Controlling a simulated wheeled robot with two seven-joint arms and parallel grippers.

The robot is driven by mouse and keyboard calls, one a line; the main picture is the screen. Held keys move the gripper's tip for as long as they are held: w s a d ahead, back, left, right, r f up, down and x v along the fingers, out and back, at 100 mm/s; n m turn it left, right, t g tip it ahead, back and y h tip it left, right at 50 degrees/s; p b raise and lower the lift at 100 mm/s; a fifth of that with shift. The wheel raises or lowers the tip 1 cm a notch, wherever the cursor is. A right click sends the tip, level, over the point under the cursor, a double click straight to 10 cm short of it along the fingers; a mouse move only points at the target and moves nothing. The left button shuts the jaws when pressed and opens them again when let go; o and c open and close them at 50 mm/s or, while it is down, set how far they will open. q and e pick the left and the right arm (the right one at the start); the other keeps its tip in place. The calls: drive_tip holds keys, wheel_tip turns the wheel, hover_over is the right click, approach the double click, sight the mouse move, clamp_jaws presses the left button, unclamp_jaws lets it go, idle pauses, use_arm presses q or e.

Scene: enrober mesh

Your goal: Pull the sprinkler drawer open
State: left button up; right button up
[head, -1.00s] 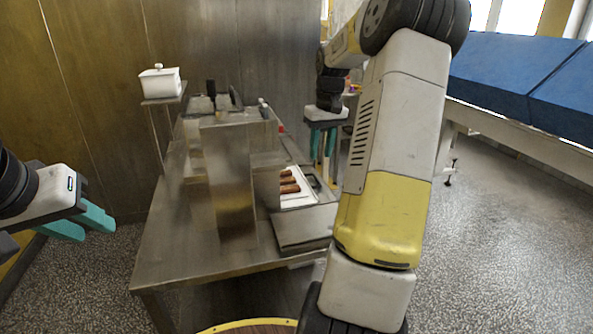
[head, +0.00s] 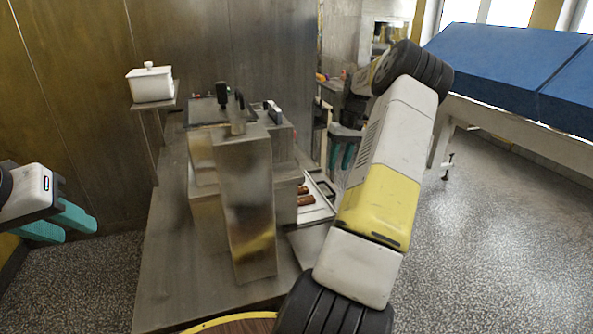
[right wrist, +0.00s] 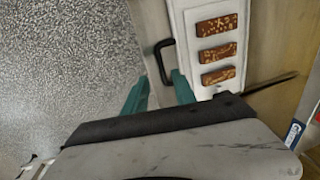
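A white tray with brown bars lies on the steel table, partly hidden by the machine and my right arm. In the right wrist view a black U-shaped handle (right wrist: 164,62) stands out from a pale edge beside the white tray (right wrist: 198,70). I cannot tell for certain that this is the sprinkler drawer's handle. My right gripper (right wrist: 161,77) is open, with the handle's near end appearing between its teal fingertips; contact cannot be told. In the head view my right gripper (head: 341,158) points down beyond the tray. My left gripper (head: 62,224) is open and empty, left of the table.
A tall steel machine (head: 245,205) stands mid-table (head: 170,270). A white lidded pot (head: 150,86) sits on a small raised stand at left. A blue-topped conveyor (head: 500,75) runs along the right.

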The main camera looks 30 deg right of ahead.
drive_tip(key=f, duration=0.2)
drive_tip(key=a+f, duration=0.1)
drive_tip(key=f, duration=0.2)
drive_tip(key=w+f, duration=0.1)
drive_tip(key=f, duration=0.1)
drive_tip(key=shift+a+f, duration=0.25)
drive_tip(key=shift+f, duration=0.1)
drive_tip(key=shift+c, duration=0.4)
clamp_jaws()
drive_tip(key=shift+d, duration=0.15)
idle(0.7)
